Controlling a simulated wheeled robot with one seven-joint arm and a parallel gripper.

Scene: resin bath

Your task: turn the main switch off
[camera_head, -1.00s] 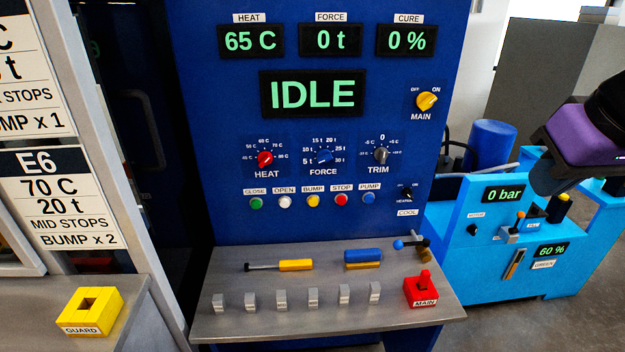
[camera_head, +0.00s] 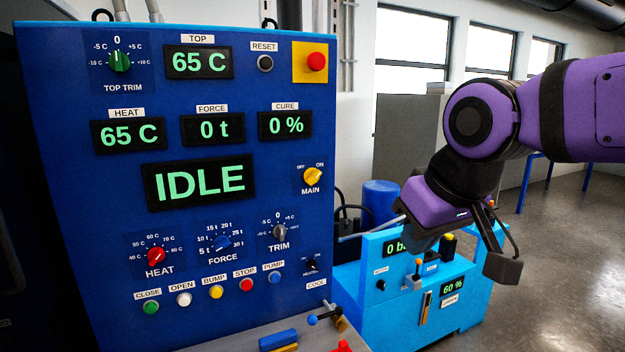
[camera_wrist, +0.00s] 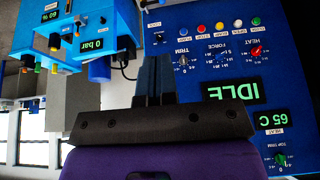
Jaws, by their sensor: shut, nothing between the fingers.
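The main switch (camera_head: 313,175) is a yellow rotary knob on the right side of the blue control panel (camera_head: 90,75), above the label MAIN. OFF is marked at its upper left and ON at its upper right; the knob appears turned toward ON. My gripper (camera_head: 421,242) is to the right of the panel and lower than the knob, apart from it. In the wrist view its fingers (camera_wrist: 154,75) are together and empty, with the panel upside down behind them. The knob does not show there; my gripper's body seems to cover it.
A red emergency button (camera_head: 317,61) sits above the knob. Heat (camera_head: 156,257), force (camera_head: 222,243) and trim (camera_head: 279,232) knobs and several push buttons are lower left. A light-blue unit (camera_head: 350,290) stands behind my gripper. A shelf (camera_head: 225,343) juts out below the panel.

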